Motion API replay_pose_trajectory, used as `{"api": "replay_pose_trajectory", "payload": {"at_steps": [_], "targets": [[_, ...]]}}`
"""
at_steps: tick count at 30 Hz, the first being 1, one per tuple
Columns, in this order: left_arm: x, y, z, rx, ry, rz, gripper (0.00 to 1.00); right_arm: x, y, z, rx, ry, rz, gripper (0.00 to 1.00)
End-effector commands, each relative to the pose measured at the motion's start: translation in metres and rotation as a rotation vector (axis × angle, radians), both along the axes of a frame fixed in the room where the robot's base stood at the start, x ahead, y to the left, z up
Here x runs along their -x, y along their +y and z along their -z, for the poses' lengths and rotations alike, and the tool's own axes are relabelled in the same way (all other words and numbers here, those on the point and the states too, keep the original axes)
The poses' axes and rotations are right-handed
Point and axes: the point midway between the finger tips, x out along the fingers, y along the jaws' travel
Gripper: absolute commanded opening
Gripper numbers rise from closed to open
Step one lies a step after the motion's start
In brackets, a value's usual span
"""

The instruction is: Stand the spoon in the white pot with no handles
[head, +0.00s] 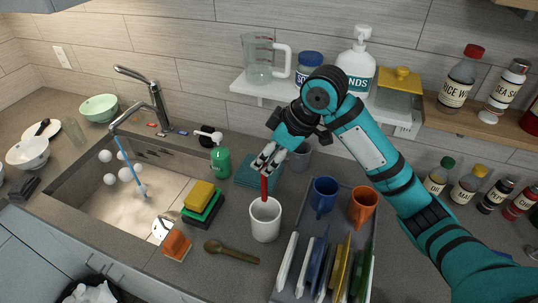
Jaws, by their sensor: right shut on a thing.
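The white pot with no handles (265,225) stands upright on the counter right of the sink, by the dish rack. My right gripper (267,163) is above the pot, shut on the top of a thin red utensil (264,188). The red utensil is upright, and its lower end is at the pot's opening; how deep it reaches is hidden. A brown wooden spoon (231,253) lies flat on the counter in front and left of the pot, apart from it. My left gripper is not in view.
A dish rack (283,296) with plates, a blue mug (323,197) and an orange mug (362,207) stands right of the pot. Left are stacked sponges (202,202), a green soap bottle (221,161) and the sink (90,208). A grey cup (301,155) stands behind the gripper.

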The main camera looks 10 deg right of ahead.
Motion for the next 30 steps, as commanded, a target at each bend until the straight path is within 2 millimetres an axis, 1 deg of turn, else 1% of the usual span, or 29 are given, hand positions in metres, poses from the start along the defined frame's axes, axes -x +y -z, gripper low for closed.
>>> {"api": "replay_pose_trajectory", "payload": {"at_steps": [1,4,8,11,15,17,30], "targets": [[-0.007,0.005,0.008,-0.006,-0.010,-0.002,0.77,0.000,0.000,0.007,-0.001,-0.001,0.000,0.03],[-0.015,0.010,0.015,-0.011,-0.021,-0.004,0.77,0.000,0.000,0.013,-0.001,-0.002,0.000,0.03],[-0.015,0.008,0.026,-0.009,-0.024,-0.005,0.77,0.000,0.000,0.021,-0.001,-0.002,0.000,0.03],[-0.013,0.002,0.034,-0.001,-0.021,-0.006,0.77,0.000,0.000,0.028,0.000,-0.001,0.000,0.03],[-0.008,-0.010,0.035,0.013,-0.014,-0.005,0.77,0.000,0.000,0.036,0.001,0.001,0.001,0.03],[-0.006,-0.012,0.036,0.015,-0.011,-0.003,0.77,0.000,-0.001,0.041,0.001,0.001,0.001,0.03],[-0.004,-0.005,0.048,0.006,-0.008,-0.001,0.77,0.000,-0.001,0.077,0.001,0.001,0.001,0.03]]}}
